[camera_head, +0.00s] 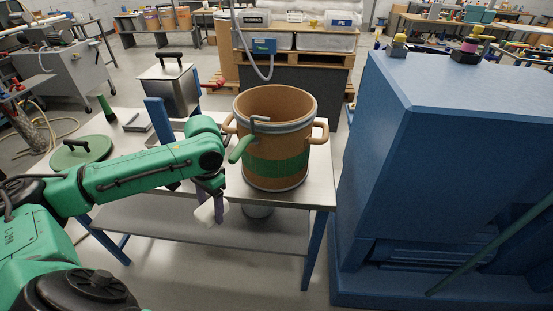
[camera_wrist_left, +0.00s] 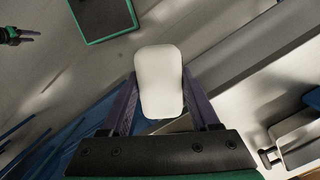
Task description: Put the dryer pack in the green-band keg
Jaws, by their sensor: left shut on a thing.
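The green-band keg (camera_head: 275,168) stands upright on the metal table, brown with a wide green band and an open top. A green-gripped handle (camera_head: 241,148) hooks over its rim. My left gripper (camera_head: 213,201) is shut on the white dryer pack (camera_head: 204,213), in front of the keg's lower left side and below its rim. The wrist view shows the pack (camera_wrist_left: 158,75) held between the two purple fingers. The keg's inside bottom is hidden. What looks like my right gripper (camera_wrist_left: 22,37) shows small at the wrist view's left edge; its jaw state is unclear.
The metal table (camera_head: 318,180) has a lower shelf (camera_head: 190,232). A round green lid (camera_head: 80,152) and a lidded metal box (camera_head: 167,85) are at the left. A tall blue machine (camera_head: 430,150) stands close to the right. Space above the keg is clear.

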